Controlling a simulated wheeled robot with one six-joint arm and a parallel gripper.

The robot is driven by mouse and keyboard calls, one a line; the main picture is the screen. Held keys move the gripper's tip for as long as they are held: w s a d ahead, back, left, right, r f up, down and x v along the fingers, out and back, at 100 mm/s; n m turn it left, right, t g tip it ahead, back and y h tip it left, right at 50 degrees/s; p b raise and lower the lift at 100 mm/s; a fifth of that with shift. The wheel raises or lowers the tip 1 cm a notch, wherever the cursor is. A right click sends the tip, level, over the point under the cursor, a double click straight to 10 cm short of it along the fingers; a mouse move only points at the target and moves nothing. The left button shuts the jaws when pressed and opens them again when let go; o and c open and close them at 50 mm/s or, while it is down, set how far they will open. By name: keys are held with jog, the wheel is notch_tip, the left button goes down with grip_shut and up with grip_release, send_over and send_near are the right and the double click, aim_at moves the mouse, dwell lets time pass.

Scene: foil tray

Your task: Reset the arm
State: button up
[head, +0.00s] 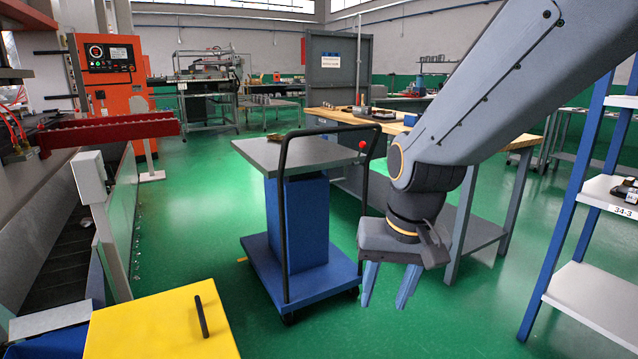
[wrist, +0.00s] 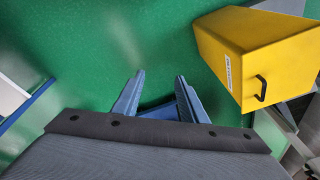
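My gripper (head: 387,285) hangs from my arm at the right of the head view, fingers pointing down. Its two blue-grey fingers are apart with nothing between them. In the wrist view my gripper (wrist: 158,95) is also open, with green floor beyond the tips and a strip of blue between the finger bases. It is to the right of the blue trolley (head: 335,277), above the floor. A small foil tray (head: 274,138) seems to lie on the trolley's grey top; it is too small to make out clearly.
A yellow box (head: 160,325) with a black handle is at the front left; it also shows in the wrist view (wrist: 262,50). A blue-framed shelf (head: 597,295) stands at the right edge. A wooden workbench (head: 395,122) is behind my arm. Green floor is free between trolley and shelf.

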jog(key=s+d+f+n+g, duration=0.1)
jog(key=s+f+n+g, duration=0.1)
jog(key=s, duration=0.7)
jog(key=s+d+r+m+h+p, duration=0.1)
jog(key=d+r+p, duration=0.6)
jog(key=p, duration=0.6)
jog(key=shift+s, duration=0.2)
dwell(0.9)
